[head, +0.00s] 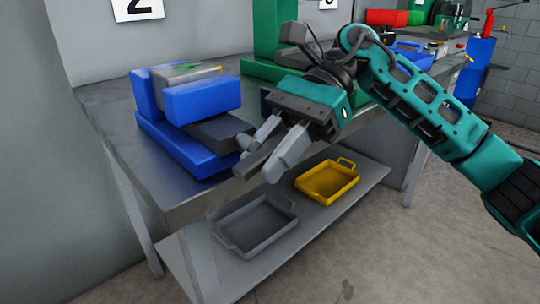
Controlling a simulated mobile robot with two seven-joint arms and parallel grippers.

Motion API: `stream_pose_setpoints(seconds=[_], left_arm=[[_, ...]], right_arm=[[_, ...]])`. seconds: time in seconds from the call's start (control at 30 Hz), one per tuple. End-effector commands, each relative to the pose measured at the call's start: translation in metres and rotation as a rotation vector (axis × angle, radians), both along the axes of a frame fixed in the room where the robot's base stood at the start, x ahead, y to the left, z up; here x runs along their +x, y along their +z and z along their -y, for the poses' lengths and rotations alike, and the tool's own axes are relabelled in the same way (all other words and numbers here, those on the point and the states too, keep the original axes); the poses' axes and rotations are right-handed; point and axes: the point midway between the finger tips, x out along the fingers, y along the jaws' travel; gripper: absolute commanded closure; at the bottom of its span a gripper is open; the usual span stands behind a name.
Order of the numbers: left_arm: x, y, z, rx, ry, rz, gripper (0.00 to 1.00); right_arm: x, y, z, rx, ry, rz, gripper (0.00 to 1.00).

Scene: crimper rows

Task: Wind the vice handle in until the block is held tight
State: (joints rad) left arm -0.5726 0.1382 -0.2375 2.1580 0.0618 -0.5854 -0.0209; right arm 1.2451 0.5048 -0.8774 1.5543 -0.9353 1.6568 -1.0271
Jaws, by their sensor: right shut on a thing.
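The blue vice (180,148) stands on the near end of the metal bench. A grey block (190,72) with green and yellow marks on top sits between its back jaw (145,95) and front jaw (202,99). I cannot tell whether both jaws touch the block. A dark grey slide (218,130) runs out from under the front jaw. The grey vice handle (250,162) is at its outer end, past the bench edge. My right gripper (259,156) is shut on the handle, with a finger on either side, hiding part of it. My left gripper is not in view.
On the shelf below are a grey tray (225,236) and a yellow tray (320,194). A green machine (270,45) stands behind my right gripper. Red and green bins (385,17) are farther back. The floor in front is clear.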

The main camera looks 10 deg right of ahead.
Motion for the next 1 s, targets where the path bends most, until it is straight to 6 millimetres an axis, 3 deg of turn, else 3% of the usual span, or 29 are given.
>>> stream_pose_setpoints(seconds=[0.4, 0.43, 0.6, 1.0], left_arm=[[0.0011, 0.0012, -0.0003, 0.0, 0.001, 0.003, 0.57], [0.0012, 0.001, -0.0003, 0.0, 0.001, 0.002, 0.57], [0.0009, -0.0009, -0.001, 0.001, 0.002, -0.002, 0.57], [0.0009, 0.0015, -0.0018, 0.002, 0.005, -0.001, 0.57]], right_arm=[[0.0002, 0.0001, 0.0001, 0.005, -0.001, -0.005, 1.0], [0.0002, 0.0001, 0.0001, 0.005, -0.001, -0.005, 0.69], [0.0001, 0.0001, 0.0, 0.004, -0.001, -0.004, 0.53], [0.006, 0.0075, 0.0076, 0.004, -0.001, -0.003, 0.51]])
